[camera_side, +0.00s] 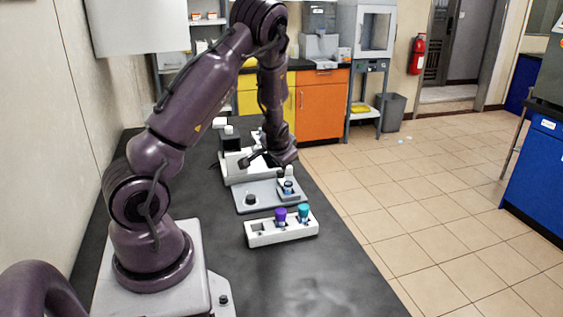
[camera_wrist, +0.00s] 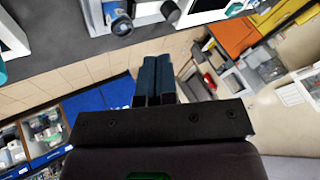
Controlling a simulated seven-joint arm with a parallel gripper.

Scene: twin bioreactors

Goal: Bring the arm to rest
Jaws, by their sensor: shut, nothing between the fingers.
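My gripper (camera_side: 245,160) is shut and empty in the side view. It is held above the black bench, by the white and grey equipment, and its fingers point left. In the wrist view my gripper (camera_wrist: 154,62) shows two dark blue fingers side by side with nothing between them. My arm is bent, with its elbow high and its forearm hanging down over the bench.
On the black bench (camera_side: 330,270), a white rack (camera_side: 265,238) holds a purple-capped vial (camera_side: 281,216) and a teal-capped vial (camera_side: 303,212). Behind it is a grey plate (camera_side: 262,205) with a black knob and an upright vial (camera_side: 288,190). A white device (camera_side: 236,172) stands farther back. The bench front is clear.

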